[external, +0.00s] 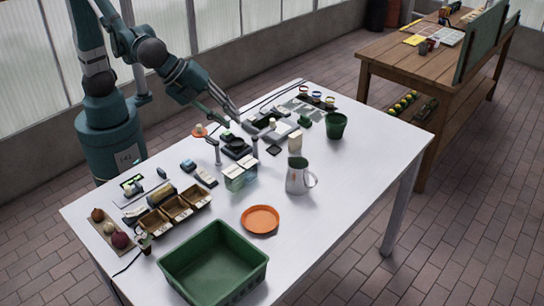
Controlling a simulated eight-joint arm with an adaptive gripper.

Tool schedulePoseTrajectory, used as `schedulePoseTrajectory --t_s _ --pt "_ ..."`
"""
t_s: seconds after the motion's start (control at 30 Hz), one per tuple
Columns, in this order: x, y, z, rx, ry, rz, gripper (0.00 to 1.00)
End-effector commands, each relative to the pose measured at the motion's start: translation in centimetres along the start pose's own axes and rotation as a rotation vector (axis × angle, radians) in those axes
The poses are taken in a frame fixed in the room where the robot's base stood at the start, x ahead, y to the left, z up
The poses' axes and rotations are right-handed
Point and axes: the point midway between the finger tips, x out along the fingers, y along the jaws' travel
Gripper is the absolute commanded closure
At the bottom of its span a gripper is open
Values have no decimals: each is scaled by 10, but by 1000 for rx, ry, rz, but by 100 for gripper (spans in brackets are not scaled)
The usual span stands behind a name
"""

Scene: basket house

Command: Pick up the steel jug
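The steel jug (298,181) stands upright on the white table, right of the table's middle. It is a grey pitcher with a handle on its right side, and its inside looks green. My gripper (236,150) is to the left of the jug and a little farther back, above the table. Its two fingers are spread apart, and I see nothing held between them. The gripper is apart from the jug.
A small cream box (295,141) is behind the jug. An orange dish (260,219) and green bin (212,264) are in front. A green pot (336,125) stands behind right.

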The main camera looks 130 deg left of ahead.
Motion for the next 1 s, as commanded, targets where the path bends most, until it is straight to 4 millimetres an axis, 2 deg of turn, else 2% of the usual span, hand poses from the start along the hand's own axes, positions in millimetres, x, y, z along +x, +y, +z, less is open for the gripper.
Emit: schedulePoseTrajectory --t_s 0.5,1.0 --pt "65 -37 -47 222 -136 -92 81" --pt "130 -56 -89 424 -281 -167 81"
